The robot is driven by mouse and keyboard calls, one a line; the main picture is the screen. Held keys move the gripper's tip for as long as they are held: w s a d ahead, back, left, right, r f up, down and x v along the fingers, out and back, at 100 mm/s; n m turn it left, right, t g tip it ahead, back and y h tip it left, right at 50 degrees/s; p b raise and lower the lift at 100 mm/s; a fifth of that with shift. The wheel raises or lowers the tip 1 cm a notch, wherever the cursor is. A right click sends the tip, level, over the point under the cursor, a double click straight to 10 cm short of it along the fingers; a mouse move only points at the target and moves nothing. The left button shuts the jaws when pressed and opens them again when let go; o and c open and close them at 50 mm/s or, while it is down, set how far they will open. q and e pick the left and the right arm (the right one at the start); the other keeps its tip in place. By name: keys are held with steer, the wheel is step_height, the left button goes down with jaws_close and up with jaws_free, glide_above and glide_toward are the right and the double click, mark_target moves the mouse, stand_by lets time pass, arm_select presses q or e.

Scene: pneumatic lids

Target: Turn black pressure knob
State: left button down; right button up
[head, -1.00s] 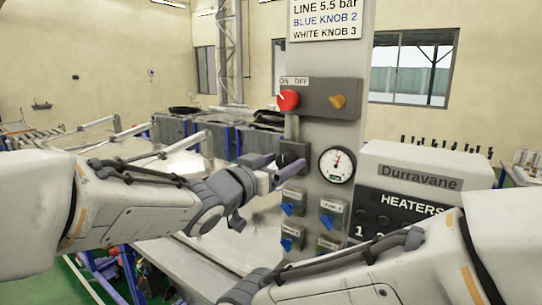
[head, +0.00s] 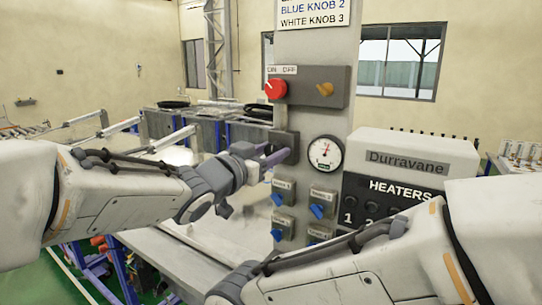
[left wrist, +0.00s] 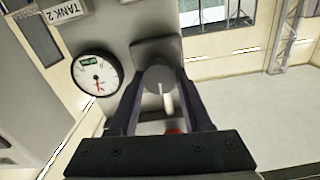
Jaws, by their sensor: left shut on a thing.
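The pressure knob (left wrist: 160,80) shows in the left wrist view as a dark grey round knob with a white mark. It sits on a dark mounting block (head: 291,147), left of the round gauge (head: 325,154) in the head view. My left gripper (head: 277,157) reaches it from the left. In the left wrist view its two fingers (left wrist: 158,76) lie on either side of the knob, shut on it. In the head view the fingers hide most of the knob. The gauge (left wrist: 96,75) also shows in the left wrist view. My right gripper is out of view; only its arm shows.
Above the knob are a red knob (head: 275,89) and an orange knob (head: 324,89) on a grey box. Several blue knobs (head: 317,211) sit below. The white heater box (head: 405,165) stands at right. A metal table (head: 165,265) lies below my left arm.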

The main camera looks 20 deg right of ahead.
arm_select(q)
steer(key=m+b, duration=0.2)
steer(key=shift+f+m, duration=0.15)
steer(key=shift+m, duration=0.15)
steer(key=shift+m+b, duration=0.65)
steer(key=shift+m, duration=0.25)
steer(key=shift+c, duration=1.7)
jaws_free()
steer(key=shift+s, duration=0.1)
steer(key=b+v, duration=0.2)
steer(key=v, duration=0.8)
steer(key=shift+s+a, duration=0.1)
steer(key=shift+a, duration=0.05)
